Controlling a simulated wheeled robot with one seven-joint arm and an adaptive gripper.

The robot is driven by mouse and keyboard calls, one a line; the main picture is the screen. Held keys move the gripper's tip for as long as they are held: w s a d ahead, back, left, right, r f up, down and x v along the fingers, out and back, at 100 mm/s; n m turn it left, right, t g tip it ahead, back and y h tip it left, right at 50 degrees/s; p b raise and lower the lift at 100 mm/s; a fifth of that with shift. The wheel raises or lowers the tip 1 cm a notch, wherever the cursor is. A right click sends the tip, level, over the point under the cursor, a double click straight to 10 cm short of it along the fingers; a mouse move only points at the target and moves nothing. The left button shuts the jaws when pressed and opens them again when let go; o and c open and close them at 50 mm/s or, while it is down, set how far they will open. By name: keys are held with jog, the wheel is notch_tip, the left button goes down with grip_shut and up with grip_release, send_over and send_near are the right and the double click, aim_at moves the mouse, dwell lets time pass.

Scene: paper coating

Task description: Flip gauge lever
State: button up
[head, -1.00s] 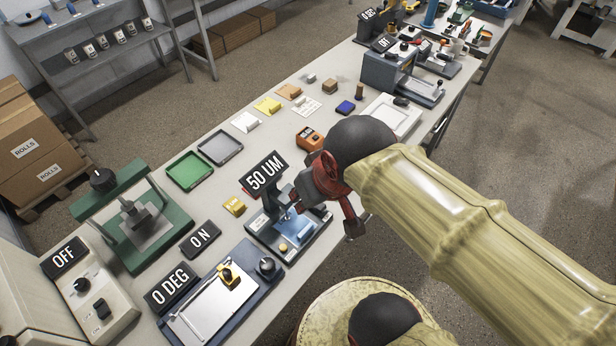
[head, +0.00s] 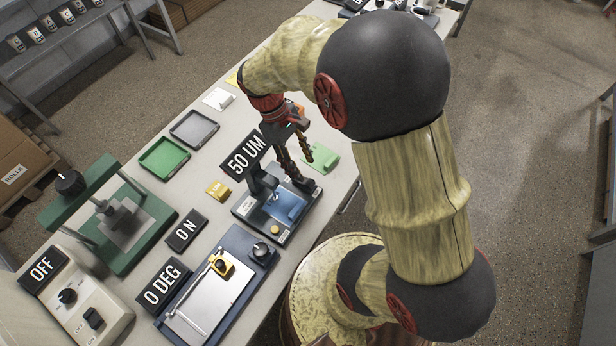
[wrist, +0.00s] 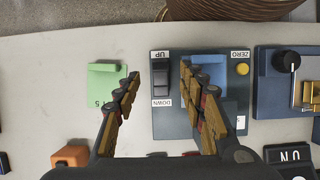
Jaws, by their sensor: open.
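The gauge (head: 245,212) is a dark-based device with a blue pad, under a "50 UM" sign (head: 247,156). In the wrist view the gauge base (wrist: 190,127) shows a black lever (wrist: 158,78) between the labels "UP" and "DOWN". A yellow button (wrist: 242,69) sits under "ZERO". My gripper (wrist: 162,80) is open and empty, with one finger on each side of the lever in that view. The right finger overlaps the blue pad. In the head view my gripper (head: 298,170) points down over the gauge's right end; contact with the lever cannot be told.
A light green block (wrist: 104,85) lies left of the gauge in the wrist view, close to the left finger. A blue-framed plate device (head: 215,297) with a "0 DEG" sign stands beside the gauge. Green (head: 163,158) and grey (head: 194,128) trays lie behind.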

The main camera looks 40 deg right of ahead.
aim_at(311, 183)
jog(key=b+x, duration=0.1)
jog(key=x, duration=0.6)
jog(key=shift+a+f+b, duration=0.1)
jog(key=shift+b, duration=0.2)
jog(key=shift+c, duration=0.6)
grip_shut()
